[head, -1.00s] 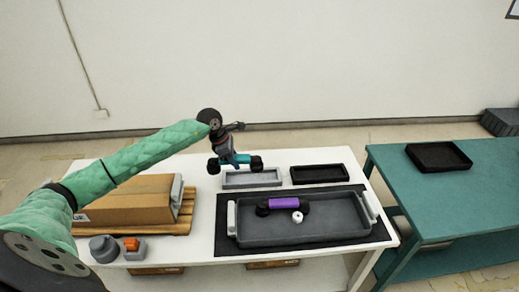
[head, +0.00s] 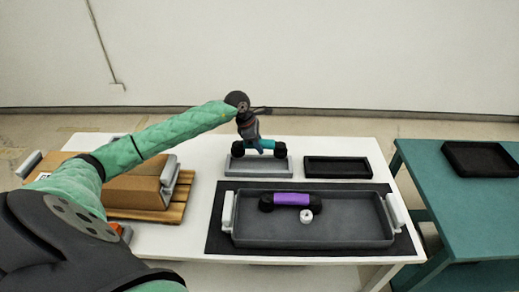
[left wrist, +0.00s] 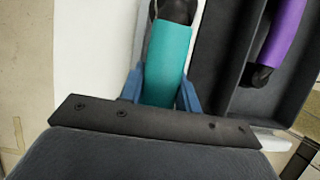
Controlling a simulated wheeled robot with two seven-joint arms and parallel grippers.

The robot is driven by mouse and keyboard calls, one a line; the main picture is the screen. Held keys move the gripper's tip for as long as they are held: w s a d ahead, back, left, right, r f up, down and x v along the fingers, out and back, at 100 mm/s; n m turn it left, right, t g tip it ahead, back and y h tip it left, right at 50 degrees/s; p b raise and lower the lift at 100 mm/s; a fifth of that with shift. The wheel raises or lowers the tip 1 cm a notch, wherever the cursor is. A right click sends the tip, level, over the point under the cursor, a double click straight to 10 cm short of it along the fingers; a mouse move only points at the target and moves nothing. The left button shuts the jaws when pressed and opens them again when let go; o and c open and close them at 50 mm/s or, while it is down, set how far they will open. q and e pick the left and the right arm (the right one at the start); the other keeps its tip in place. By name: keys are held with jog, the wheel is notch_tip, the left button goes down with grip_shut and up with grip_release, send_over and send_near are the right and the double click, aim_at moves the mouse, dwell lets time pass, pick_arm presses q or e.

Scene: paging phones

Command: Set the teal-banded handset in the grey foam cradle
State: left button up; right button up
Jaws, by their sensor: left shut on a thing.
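The teal-banded handset (head: 267,145) has dark round ends and lies about level, crosswise in the head view. My left gripper (head: 252,146) is shut on its teal band. The left wrist view shows the teal band (left wrist: 167,62) between my blue fingers (left wrist: 160,92). The grey foam cradle (head: 258,168) is a shallow light grey block on the white table. The handset appears just above the cradle's back part, lined up with its length. I cannot tell whether they touch. My right gripper is not in view.
A black tray (head: 337,168) stands right of the cradle. In front, a large grey tray (head: 345,237) holds a purple-banded handset (head: 290,199) and a small white object (head: 306,216). A cardboard box (head: 135,192) on a wooden pallet (head: 178,204) is at left. A teal table (head: 440,205) stands right.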

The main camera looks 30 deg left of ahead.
pick_arm(q)
jog(key=shift+s+f, duration=0.15)
notch_tip(320, 180, down, 3)
jog(key=shift+f+b, duration=0.1)
jog(key=shift+b, duration=0.3)
jog(key=shift+f, duration=1.1)
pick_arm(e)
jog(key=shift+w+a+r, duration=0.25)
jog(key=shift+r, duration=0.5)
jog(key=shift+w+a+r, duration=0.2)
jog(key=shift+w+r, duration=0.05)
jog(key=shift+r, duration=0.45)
pick_arm(q)
jog(key=shift+b, duration=1.05)
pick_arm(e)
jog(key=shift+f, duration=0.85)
pick_arm(q)
jog(key=shift+f+b, duration=0.45)
jog(key=shift+f, duration=0.05)
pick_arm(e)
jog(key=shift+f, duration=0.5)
pick_arm(q)
jog(key=o, duration=0.9)
jog(key=shift+c, duration=0.2)
jog(key=shift+p+v, duration=0.7)
jog(key=shift+v, duration=4.75)
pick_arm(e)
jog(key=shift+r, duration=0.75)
